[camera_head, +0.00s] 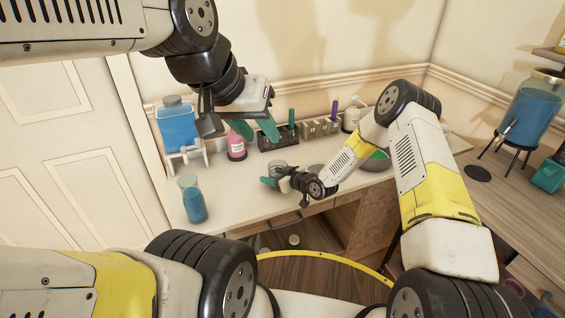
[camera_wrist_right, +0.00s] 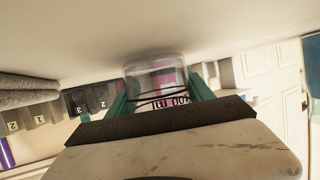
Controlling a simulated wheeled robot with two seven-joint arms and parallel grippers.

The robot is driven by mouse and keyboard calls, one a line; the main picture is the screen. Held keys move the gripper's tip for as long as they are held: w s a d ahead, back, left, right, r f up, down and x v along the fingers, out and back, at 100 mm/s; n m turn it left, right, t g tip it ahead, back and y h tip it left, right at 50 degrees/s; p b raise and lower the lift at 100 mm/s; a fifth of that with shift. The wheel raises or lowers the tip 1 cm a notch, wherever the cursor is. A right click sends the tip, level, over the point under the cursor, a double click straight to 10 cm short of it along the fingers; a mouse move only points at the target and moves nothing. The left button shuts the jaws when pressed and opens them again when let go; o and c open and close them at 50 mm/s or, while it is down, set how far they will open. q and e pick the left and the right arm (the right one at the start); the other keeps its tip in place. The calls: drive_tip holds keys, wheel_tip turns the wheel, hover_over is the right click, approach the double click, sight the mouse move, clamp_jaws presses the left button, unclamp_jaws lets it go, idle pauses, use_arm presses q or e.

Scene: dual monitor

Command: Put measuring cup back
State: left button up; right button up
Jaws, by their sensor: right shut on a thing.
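The measuring cup (camera_wrist_right: 155,72) is clear, with a pink label marked in ml. In the right wrist view it sits between the teal fingers of my right gripper (camera_wrist_right: 160,92), which is shut on it. In the head view my right gripper (camera_head: 271,180) is low over the front of the white table, with the clear cup (camera_head: 277,167) at its fingers; I cannot tell if the cup touches the table. My left gripper (camera_head: 254,129) hangs above the back of the table, its teal fingers apart and nothing seen between them.
A dark numbered holder (camera_head: 278,139) and a grey holder (camera_head: 321,128) stand at the table's back. A pink bottle (camera_head: 236,147), a blue tank (camera_head: 177,128) and a blue-filled container (camera_head: 194,203) are to the left. A green bowl (camera_head: 377,162) is to the right. The front middle of the white table (camera_head: 238,197) is clear.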

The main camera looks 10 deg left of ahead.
drive_tip(key=shift+f, duration=0.3)
drive_tip(key=o, duration=1.6)
drive_tip(key=shift+r, duration=0.1)
